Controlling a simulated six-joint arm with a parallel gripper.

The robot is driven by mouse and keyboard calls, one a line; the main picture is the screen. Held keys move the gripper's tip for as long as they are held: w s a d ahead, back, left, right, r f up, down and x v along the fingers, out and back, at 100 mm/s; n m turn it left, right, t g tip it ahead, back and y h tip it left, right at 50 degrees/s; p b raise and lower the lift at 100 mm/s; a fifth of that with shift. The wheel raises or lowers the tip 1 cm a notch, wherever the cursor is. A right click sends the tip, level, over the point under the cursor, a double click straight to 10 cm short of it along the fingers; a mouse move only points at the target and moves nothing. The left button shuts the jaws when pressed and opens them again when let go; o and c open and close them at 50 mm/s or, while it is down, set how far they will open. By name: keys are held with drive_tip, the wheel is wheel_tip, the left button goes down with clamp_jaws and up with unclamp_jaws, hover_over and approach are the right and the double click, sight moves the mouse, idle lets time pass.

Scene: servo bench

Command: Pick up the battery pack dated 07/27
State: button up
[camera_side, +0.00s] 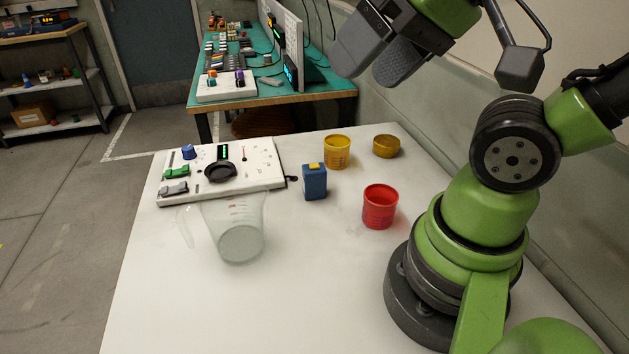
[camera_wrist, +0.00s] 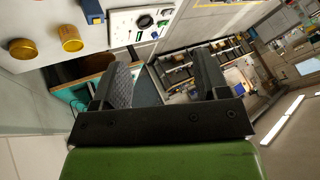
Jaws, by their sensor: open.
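A small blue box with a yellow top (camera_side: 314,182) stands upright on the white table, between the white panel and the red cup. It looks like the battery pack; no date on it can be read. In the wrist view a blue box (camera_wrist: 92,10) is cut off by the top edge. My gripper (camera_side: 368,68) is open and empty, high above the back right part of the table. The gap between its fingers also shows in the wrist view (camera_wrist: 163,75). It is well apart from the blue box.
A red cup (camera_side: 380,207), a yellow cup (camera_side: 337,153) and a low yellow container (camera_side: 386,146) stand near the box. A clear measuring jug (camera_side: 238,228) stands before the white control panel (camera_side: 262,163). The table (camera_side: 250,310) is bare in front. A green bench (camera_side: 290,88) stands behind.

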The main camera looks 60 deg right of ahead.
drive_tip(key=w+d+f+n+g+h, duration=0.1)
drive_tip(key=w+d+f+n+g, duration=0.1)
drive_tip(key=w+d+n, duration=0.35)
drive_tip(key=n+g+h, duration=0.1)
drive_tip(key=n+g, duration=0.4)
drive_tip(key=n, duration=0.2)
hover_over(314, 165)
wheel_tip(314, 165, down, 16)
drive_tip(key=shift+w+f, duration=0.15)
drive_tip(key=shift+f, duration=0.05)
wheel_tip(314, 165, down, 4)
drive_tip(key=shift+d+f, duration=0.1)
drive_tip(key=shift+f, duration=0.15)
wheel_tip(314, 165, down, 6)
drive_tip(key=shift+r, duration=0.1)
drive_tip(key=c, duration=1.1)
